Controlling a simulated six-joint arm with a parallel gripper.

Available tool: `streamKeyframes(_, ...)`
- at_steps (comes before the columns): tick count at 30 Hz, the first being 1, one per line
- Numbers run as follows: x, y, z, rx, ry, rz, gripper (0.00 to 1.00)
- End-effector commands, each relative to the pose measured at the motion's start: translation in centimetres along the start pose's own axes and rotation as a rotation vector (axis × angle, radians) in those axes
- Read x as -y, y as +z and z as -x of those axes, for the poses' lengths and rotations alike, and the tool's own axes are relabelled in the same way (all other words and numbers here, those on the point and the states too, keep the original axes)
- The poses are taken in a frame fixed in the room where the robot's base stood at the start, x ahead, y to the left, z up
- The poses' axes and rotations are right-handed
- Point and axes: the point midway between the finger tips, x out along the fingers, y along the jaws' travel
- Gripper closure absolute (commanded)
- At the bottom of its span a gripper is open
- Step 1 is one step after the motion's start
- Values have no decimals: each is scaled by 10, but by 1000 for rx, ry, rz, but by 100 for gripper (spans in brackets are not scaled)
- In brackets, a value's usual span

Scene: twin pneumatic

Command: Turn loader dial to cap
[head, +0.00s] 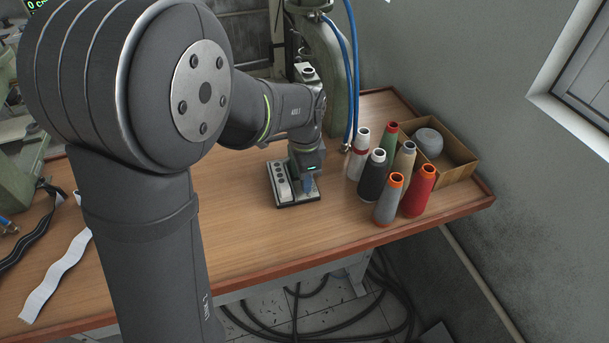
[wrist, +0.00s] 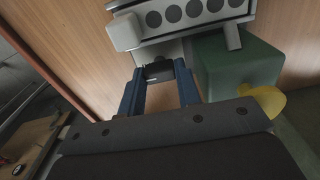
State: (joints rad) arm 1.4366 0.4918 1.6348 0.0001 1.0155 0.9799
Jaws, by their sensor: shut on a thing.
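The loader is a small pale grey box (head: 283,188) with a row of dark round spots, on the table below my wrist in the head view. It also shows at the top of the wrist view (wrist: 200,22). My gripper (head: 310,187) points down at the box's right side in the head view. In the wrist view its two blue fingers (wrist: 158,78) stand on either side of a small dark dial (wrist: 159,69), and the gripper is shut on it. The fingers hide part of the dial, and I cannot read its pointer or any marks.
Several thread cones (head: 376,174) stand close to the right of the box. A cardboard box (head: 460,158) with a grey round item is behind them. A green machine column (head: 335,75) with blue hoses stands behind. The front of the wooden table (head: 255,245) is clear.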

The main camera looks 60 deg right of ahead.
Motion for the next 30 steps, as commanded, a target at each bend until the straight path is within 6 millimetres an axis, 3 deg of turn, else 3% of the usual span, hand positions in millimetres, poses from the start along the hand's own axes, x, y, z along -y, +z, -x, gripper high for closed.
streamKeyframes(14, 1, -1, 1, -2, -3, -16, 92)
streamKeyframes(15, 1, -1, 1, -2, -3, -16, 67)
streamKeyframes(16, 1, -1, 1, -2, -3, -16, 61)
streamKeyframes(26, 0, 0, 2, -1, -2, -15, 60)
streamKeyframes(30, 1, 0, 16, -2, -3, -14, 60)
